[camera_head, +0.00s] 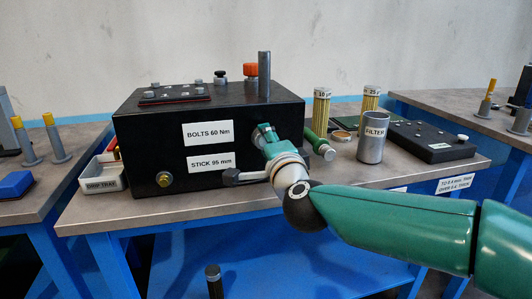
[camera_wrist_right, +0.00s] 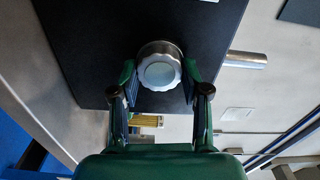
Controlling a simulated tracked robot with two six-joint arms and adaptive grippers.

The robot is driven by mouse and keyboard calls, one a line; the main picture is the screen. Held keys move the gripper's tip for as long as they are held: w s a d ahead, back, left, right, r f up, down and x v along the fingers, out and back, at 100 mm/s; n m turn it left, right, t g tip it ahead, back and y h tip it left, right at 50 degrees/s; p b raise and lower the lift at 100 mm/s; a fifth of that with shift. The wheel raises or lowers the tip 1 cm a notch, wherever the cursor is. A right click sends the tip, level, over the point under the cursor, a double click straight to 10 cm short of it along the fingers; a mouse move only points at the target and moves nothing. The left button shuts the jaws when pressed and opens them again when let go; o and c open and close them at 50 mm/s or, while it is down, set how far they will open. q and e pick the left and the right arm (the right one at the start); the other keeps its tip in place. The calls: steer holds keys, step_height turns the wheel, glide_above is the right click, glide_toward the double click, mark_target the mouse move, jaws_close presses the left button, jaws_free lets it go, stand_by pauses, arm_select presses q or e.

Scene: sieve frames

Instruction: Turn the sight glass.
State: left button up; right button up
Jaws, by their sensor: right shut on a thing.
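The sight glass (camera_wrist_right: 160,72) is a round silver knurled ring with a pale glass disc, on the black box (camera_wrist_right: 100,45) in the right wrist view. My right gripper (camera_wrist_right: 160,80) has a finger on each side of the ring and is shut on it. In the head view the right gripper (camera_head: 264,134) reaches the front face of the black box (camera_head: 150,140), near its right end. There the gripper hides the sight glass. My left gripper is not in view.
A grey post (camera_head: 264,75) and an orange cap (camera_head: 250,70) stand on top of the box. A filter cup (camera_head: 372,140), yellow-ribbed cartridges (camera_head: 321,110) and a black case (camera_head: 430,141) are to the right. A grey tray (camera_head: 103,177) is at the left.

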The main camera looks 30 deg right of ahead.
steer(key=m+b, duration=0.1)
steer(key=m, duration=0.1)
steer(key=m+b, duration=0.1)
steer(key=m, duration=0.2)
steer(key=shift+f+b, duration=0.35)
stand_by(0.3)
steer(key=o, duration=1.1)
steer(key=shift+d, duration=0.1)
steer(key=shift+o, duration=0.2)
steer(key=shift+r, duration=0.1)
steer(key=v, duration=1.2)
